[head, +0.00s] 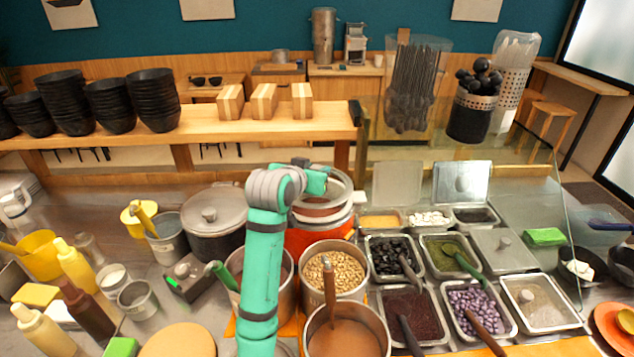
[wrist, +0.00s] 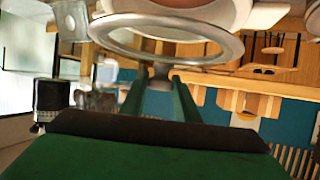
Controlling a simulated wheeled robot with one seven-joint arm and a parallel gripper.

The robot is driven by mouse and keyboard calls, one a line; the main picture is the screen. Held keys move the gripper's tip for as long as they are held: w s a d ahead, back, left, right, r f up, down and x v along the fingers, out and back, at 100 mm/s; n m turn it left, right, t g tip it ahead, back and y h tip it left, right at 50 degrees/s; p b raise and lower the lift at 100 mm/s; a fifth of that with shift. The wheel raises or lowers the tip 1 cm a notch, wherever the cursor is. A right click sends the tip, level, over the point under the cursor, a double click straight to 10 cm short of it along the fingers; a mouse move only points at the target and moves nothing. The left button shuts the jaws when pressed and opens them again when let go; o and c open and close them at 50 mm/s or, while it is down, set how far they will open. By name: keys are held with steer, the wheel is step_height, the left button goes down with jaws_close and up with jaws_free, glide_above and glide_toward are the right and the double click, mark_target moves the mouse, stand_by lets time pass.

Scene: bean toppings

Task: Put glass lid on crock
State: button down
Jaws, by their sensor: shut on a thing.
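The glass lid (head: 346,189), a clear disc with a grey metal rim, is over the crock in the head view, partly behind my arm. My gripper (head: 318,182) is at the lid's top. In the wrist view, its green fingers (wrist: 160,78) are shut on the lid's small knob, and the lid's rim (wrist: 222,52) spans the upper middle. The crock (head: 303,241) is orange with a pale upper rim and stands behind the pots. My arm hides part of it. I cannot tell whether the lid touches the crock.
A pot of beans (head: 346,270) and a pot of brown liquid (head: 348,338) stand in front. A lidded grey pot (head: 213,222) is left. Topping trays (head: 411,306) and a glass guard (head: 520,190) are right. A wooden shelf (head: 230,125) runs behind.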

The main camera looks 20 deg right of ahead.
steer(key=shift+w+d+f, duration=0.25)
steer(key=shift+w+f, duration=0.3)
steer(key=shift+f, duration=0.15)
steer(key=f, duration=0.3)
steer(key=shift+w+f, duration=0.1)
steer(key=shift+w, duration=0.1)
steer(key=shift+s+d, duration=0.1)
steer(key=shift+d, duration=0.05)
steer(key=shift+a, duration=0.2)
steer(key=c, duration=1.4)
jaws_free()
steer(key=shift+a+f, duration=0.1)
steer(key=shift+a, duration=0.1)
steer(key=shift+o, duration=0.2)
steer(key=shift+d, duration=0.1)
steer(key=shift+s, duration=0.1)
